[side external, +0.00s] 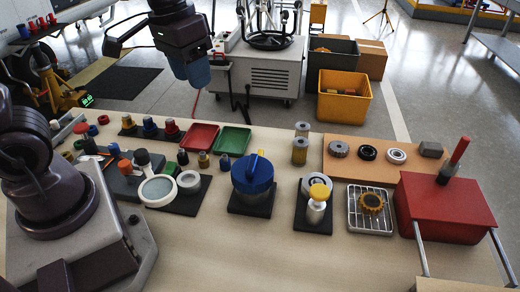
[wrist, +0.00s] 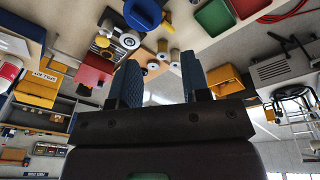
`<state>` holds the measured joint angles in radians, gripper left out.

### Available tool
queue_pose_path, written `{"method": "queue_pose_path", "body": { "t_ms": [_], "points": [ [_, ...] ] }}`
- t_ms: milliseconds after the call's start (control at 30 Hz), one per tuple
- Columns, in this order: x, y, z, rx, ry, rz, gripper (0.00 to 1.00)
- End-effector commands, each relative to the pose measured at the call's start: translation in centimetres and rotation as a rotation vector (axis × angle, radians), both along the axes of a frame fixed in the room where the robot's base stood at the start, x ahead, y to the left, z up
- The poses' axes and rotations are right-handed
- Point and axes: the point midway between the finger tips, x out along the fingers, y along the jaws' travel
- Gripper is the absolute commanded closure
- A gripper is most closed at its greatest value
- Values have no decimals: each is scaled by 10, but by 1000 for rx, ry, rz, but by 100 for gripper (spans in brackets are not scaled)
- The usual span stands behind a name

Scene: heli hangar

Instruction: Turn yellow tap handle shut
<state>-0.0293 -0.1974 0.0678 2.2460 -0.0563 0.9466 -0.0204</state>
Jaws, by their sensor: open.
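I cannot tell for sure which of these is the tap. The drum also shows at the top of the wrist view (wrist: 143,13). My gripper (side external: 196,74) is high above the back of the bench, away from both. In the wrist view its blue fingers (wrist: 160,78) are apart with nothing between them.
A red box (side external: 445,207) with an upright handle stands at the right. Red (side external: 200,136) and green (side external: 234,140) trays lie at the back. A magnifier-like ring (side external: 157,190) lies left. The front middle of the bench is clear.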

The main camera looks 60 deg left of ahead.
Motion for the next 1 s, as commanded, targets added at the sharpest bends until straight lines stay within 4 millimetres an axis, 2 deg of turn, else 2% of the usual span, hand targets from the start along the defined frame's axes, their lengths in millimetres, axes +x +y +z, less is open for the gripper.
{"method": "queue_pose_path", "body": {
  "t_ms": [33, 167, 300, 600, 700, 800, 867, 1000],
  "points": [
    [16, 4, -9, -16, 54, 35, 57],
    [52, 16, -32, -53, 163, 129, 57],
    [89, 29, -65, -85, 276, 242, 57],
    [155, 52, -144, -131, 478, 479, 57],
    [172, 53, -152, -149, 502, 538, 57],
    [185, 50, -136, -174, 487, 574, 57],
    [184, 47, -133, -187, 507, 598, 57],
    [179, 43, -144, -185, 522, 611, 57]
  ]
}}
